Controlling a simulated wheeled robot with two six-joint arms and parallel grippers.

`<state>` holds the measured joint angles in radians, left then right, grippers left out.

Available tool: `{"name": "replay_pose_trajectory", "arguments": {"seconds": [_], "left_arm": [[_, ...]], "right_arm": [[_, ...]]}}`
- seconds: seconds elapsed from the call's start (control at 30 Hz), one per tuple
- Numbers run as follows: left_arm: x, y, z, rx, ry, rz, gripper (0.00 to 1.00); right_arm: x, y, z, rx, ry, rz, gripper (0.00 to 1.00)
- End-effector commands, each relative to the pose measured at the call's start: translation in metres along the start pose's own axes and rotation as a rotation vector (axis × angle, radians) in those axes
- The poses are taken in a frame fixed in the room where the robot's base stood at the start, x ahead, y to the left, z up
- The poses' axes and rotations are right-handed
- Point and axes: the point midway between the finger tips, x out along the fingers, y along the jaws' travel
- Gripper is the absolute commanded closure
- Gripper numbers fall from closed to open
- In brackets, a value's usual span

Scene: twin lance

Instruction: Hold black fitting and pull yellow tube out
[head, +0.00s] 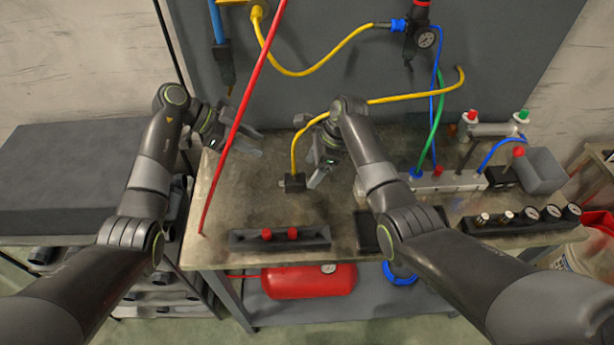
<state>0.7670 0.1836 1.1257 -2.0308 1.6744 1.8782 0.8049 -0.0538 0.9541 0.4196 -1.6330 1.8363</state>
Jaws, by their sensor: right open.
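The black fitting (295,183) is a small dark block standing on the workbench near its middle. The yellow tube (294,158) rises from its top, bends to the right, passes behind my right arm and shows again further right (415,97). My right gripper (310,155) is open, just right of the fitting and the tube's upright part, with one finger close to the fitting. I cannot tell whether it touches. My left gripper (248,130) looks open and empty, over the bench to the left of the fitting and apart from it.
A red rod (240,105) slants up from the bench, close to my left gripper. A white manifold with hoses (445,181) and gauges (530,216) stand to the right. A grey panel (300,95) rises behind.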

Motion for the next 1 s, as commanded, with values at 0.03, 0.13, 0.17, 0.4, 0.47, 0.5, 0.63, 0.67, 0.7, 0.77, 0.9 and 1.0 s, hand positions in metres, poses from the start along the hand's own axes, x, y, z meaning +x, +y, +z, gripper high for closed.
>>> {"name": "replay_pose_trajectory", "arguments": {"seconds": [0.03, 0.13, 0.17, 0.4, 0.47, 0.5, 0.63, 0.67, 0.7, 0.77, 0.9, 1.0], "left_arm": [[0.0, 0.0, 0.0, 0.0, 0.0, 0.0, 0.64], [0.0, 0.0, 0.0, 0.0, 0.0, 0.0, 0.64], [0.0, 0.0, 0.0, 0.0, 0.0, 0.0, 0.64], [0.0, 0.0, 0.0, 0.0, 0.0, 0.0, 0.64], [0.0, 0.0, 0.0, 0.0, 0.0, 0.0, 0.64], [0.0, 0.0, 0.0, 0.0, 0.0, 0.0, 0.64], [0.0, 0.0, 0.0, 0.0, 0.0, 0.0, 0.64], [0.0, 0.0, 0.0, 0.0, 0.0, 0.0, 0.64], [0.0, 0.0, 0.0, 0.0, 0.0, 0.0, 0.64], [0.0, 0.0, 0.0, 0.0, 0.0, 0.0, 0.64], [0.0, 0.0, 0.0, 0.0, 0.0, 0.0, 0.64], [0.0, 0.0, 0.0, 0.0, 0.0, 0.0, 0.64]], "right_arm": [[0.01, 0.001, 0.0, 0.001, 0.001, 0.003, 0.33], [0.024, 0.0, 0.0, 0.0, 0.002, 0.001, 0.33], [0.028, 0.0, 0.0, 0.0, 0.001, 0.001, 0.33], [0.044, 0.0, 0.0, 0.0, 0.001, -0.001, 0.33], [0.045, 0.0, 0.0, 0.0, 0.001, -0.001, 0.33], [0.045, 0.0, 0.0, 0.0, 0.001, -0.001, 0.33], [0.046, -0.001, 0.0, -0.001, 0.001, -0.002, 0.33], [0.046, -0.001, 0.0, -0.001, 0.001, -0.002, 0.33], [0.046, -0.001, 0.0, -0.001, 0.001, -0.002, 0.33], [0.046, -0.001, 0.0, -0.001, 0.001, -0.002, 0.37], [0.045, 0.0, 0.0, 0.0, 0.001, -0.002, 0.55], [0.045, 0.0, 0.0, 0.0, 0.001, -0.002, 0.68]]}}
